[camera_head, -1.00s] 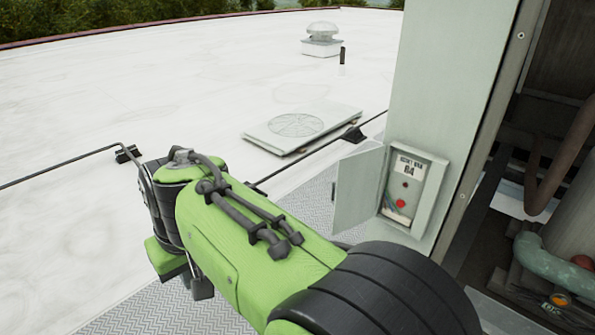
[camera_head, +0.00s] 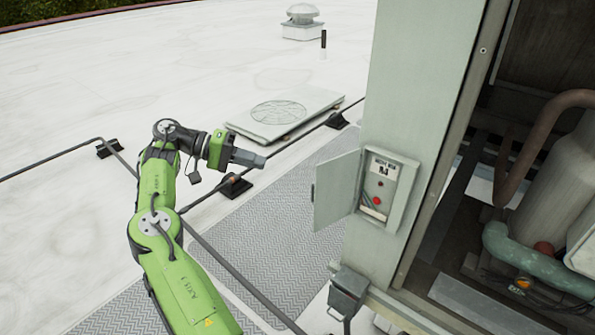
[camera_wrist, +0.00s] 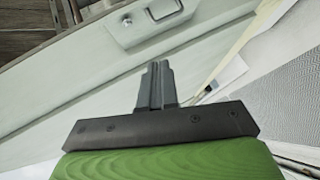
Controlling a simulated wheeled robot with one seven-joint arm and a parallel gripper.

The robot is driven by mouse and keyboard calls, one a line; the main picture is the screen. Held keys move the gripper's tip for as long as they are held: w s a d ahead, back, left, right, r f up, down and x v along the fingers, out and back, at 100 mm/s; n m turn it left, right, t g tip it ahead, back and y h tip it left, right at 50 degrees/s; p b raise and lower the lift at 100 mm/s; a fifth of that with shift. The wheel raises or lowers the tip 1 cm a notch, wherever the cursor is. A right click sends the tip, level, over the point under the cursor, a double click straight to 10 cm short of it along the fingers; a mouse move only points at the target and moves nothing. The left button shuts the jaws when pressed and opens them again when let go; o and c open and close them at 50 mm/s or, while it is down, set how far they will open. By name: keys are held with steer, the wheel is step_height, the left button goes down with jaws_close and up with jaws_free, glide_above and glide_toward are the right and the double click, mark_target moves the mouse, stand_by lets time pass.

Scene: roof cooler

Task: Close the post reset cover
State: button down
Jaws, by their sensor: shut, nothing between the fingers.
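The post reset box (camera_head: 394,190) is mounted on the pale green post (camera_head: 425,75). It has a dark label and a red button inside. Its cover (camera_head: 335,189) is a flat panel hinged on the box's left side, and it stands swung open to the left. My gripper (camera_head: 262,163) is shut and empty, left of the cover and apart from it, pointing right. In the wrist view my gripper's closed fingers (camera_wrist: 155,72) show in the middle. A box-like fitting on a pale panel (camera_wrist: 148,20) lies beyond them, and I cannot tell whether it is the reset box.
A flat fan panel (camera_head: 285,112) lies behind my gripper. A grey box (camera_head: 348,290) sits low by the post. An open bay with pipes (camera_head: 525,262) is at right.

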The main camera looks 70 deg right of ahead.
steer(key=w+f+g, duration=0.2)
steer(key=h, duration=0.1)
glide_toward(331, 189)
steer(key=shift+s+d, duration=0.65)
steer(key=shift+d, duration=0.75)
steer(key=shift+f, duration=0.15)
steer(key=shift+d, duration=0.1)
steer(key=shift+n, duration=0.3)
steer(key=shift+s+a+f+n+t+h+b, duration=0.1)
steer(key=shift+s+a+n+t+h+b, duration=0.1)
steer(key=shift+a+n+h+b, duration=0.25)
steer(key=shift+s+a+n+t+h+b, duration=0.1)
steer(key=shift+n+t+h, duration=0.15)
steer(key=shift+h, duration=0.3)
steer(key=shift+h, duration=0.4)
